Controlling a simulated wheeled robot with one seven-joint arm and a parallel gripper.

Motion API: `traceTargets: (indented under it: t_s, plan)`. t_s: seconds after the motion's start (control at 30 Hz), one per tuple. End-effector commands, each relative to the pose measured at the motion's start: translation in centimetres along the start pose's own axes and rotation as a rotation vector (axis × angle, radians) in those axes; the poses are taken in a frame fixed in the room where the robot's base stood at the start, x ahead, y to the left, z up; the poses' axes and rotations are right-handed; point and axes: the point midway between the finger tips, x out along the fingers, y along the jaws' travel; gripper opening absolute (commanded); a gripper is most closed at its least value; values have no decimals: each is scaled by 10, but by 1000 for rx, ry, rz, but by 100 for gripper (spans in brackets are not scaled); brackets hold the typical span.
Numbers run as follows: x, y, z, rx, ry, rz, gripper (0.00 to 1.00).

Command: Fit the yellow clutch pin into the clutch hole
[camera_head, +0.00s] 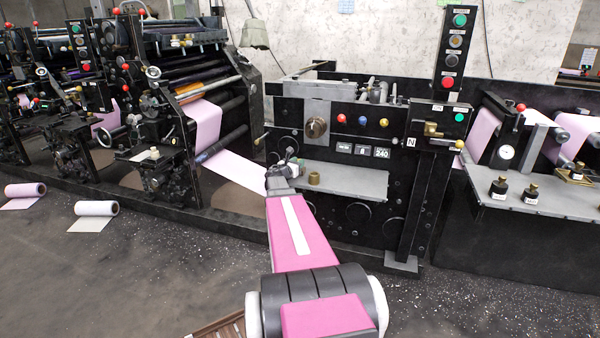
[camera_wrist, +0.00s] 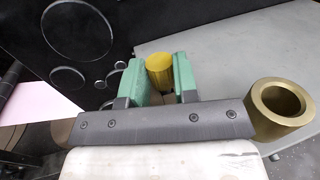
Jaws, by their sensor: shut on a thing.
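In the wrist view the yellow clutch pin (camera_wrist: 159,69) is between the two green fingers of my gripper (camera_wrist: 162,76), which is shut on it. Its round ridged end shows; its lower part is hidden by the gripper. In the head view my gripper (camera_head: 279,175) is at the left end of the grey shelf, in front of the black machine panel, and the pin cannot be made out there. I cannot tell which opening is the clutch hole. A round brown-metal collar (camera_head: 316,127) shows on the panel above the shelf.
A hollow brass ring (camera_head: 314,178) stands on the grey shelf (camera_head: 350,183), close to the right of my gripper; the wrist view shows it too (camera_wrist: 279,107). Red, blue and yellow knobs line the panel above. A pink web (camera_head: 232,168) runs at left.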

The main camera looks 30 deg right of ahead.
Motion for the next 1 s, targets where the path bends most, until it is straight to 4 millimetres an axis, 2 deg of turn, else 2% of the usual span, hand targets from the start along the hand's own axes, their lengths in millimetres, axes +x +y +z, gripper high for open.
traceTargets:
  t_s: [1.0]
  plan:
    - [0, 0, 35, 1, 0, 0, 0]
